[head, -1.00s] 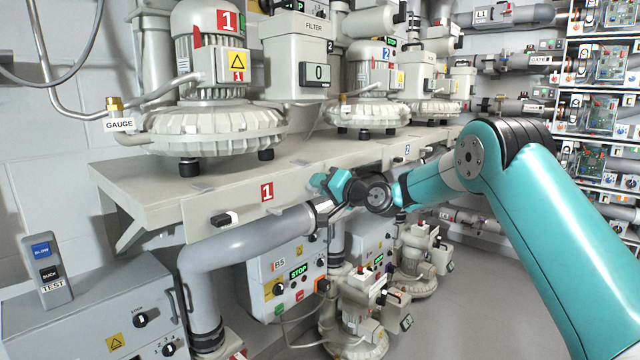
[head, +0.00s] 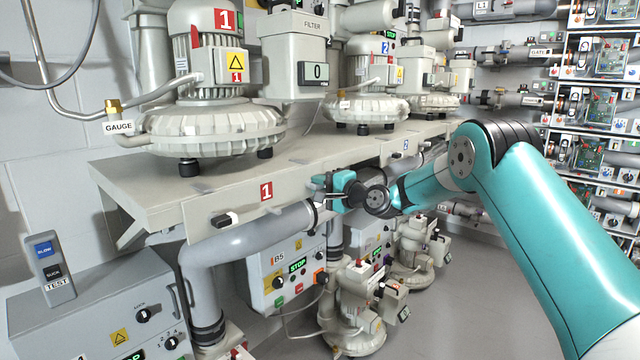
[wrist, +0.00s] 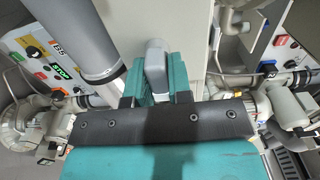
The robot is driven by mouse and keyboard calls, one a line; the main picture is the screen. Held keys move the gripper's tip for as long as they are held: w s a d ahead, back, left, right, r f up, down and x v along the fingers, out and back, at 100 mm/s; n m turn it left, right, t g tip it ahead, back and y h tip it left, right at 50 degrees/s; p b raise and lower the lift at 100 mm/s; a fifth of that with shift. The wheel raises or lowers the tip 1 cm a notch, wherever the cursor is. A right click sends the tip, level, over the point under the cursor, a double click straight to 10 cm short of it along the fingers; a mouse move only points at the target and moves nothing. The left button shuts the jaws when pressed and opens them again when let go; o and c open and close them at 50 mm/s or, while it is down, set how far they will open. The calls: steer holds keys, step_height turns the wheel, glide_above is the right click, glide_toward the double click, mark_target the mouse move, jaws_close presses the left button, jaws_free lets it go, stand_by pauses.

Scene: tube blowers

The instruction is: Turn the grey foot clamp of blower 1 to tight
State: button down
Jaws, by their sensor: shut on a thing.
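Blower 1 (head: 215,125), a pale grey ribbed machine with a red number 1, stands on dark feet on the shelf (head: 140,178). My gripper (head: 326,188) is at the shelf's front edge, right of the red 1 plate. In the wrist view, the two teal fingers of my gripper (wrist: 157,88) are shut on a grey rounded handle (wrist: 157,58), which I take to be the grey foot clamp. In the head view my fingers hide most of it. I cannot read any tight or loose mark.
A thick grey pipe (head: 240,243) runs just below and left of my gripper; it is close by in the wrist view (wrist: 80,40). A black-tipped knob (head: 224,219) sits on the shelf front. A control box (head: 290,272) reading STOP hangs below. Open floor lies right.

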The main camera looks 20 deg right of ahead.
stand_by(0.4)
steer(key=c, duration=1.1)
jaws_free()
steer(key=shift+d, duration=0.1)
steer(key=b+v, duration=0.5)
steer(key=v, duration=1.2)
steer(key=shift+s+d, duration=0.1)
steer(key=shift+s, duration=0.05)
